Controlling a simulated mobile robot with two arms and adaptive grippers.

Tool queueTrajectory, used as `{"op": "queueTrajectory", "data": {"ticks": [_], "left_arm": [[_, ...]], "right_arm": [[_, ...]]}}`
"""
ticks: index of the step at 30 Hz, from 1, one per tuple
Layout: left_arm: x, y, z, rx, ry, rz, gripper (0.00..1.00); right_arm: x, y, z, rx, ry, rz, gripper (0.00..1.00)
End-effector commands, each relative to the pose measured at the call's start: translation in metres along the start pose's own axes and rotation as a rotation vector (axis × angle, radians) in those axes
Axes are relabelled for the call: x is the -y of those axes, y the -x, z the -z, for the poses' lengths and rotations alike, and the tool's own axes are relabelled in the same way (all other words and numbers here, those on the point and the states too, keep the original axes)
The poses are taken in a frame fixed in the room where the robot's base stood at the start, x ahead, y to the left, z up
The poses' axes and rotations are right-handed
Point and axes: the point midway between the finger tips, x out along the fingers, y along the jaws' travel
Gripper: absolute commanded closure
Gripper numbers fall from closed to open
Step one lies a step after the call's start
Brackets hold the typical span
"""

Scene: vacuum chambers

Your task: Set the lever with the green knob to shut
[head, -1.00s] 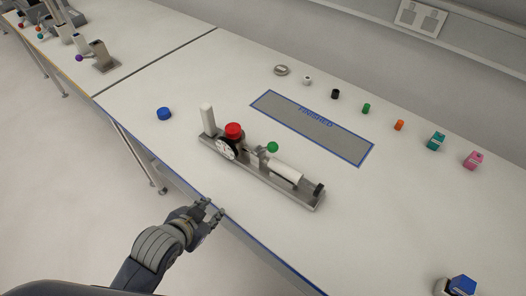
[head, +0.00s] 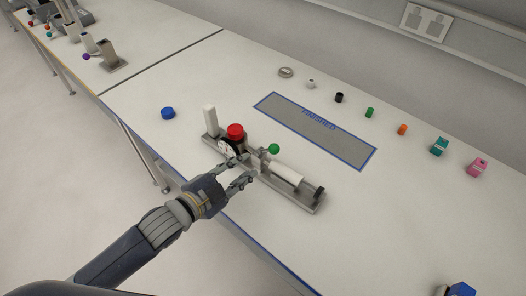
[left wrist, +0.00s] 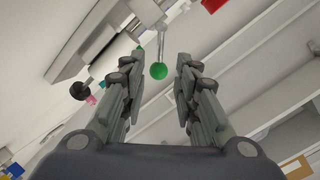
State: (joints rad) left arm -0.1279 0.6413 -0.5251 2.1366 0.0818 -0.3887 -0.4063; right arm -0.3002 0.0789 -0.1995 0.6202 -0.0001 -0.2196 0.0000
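The green knob (head: 274,149) sits at the end of a thin lever on the metal fixture (head: 294,198), which lies on the table. The fixture also carries a red knob (head: 236,131), a round gauge, a white post (head: 210,120) and a white cylinder (head: 286,173). My right gripper is out of view.
A grey mat marked FINISHED (head: 340,147) lies behind the fixture. Several small parts stand in a row farther back, including a teal block (head: 439,147) and a pink block (head: 477,167). A blue cap (head: 168,113) lies at the left.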

Motion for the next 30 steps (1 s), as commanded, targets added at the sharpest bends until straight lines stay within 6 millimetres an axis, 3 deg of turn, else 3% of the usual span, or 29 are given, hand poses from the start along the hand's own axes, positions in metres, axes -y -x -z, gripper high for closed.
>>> {"op": "queueTrajectory", "data": {"ticks": [15,21,30], "left_arm": [[0.001,-0.083,0.001,0.002,0.002,0.002,0.71],[0.000,-0.095,0.000,0.002,0.002,0.000,0.71],[0.000,-0.097,0.000,0.002,0.002,0.000,0.71]], "right_arm": [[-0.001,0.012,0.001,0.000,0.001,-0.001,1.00],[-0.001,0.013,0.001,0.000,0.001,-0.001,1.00],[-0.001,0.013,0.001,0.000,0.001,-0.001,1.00]]}}
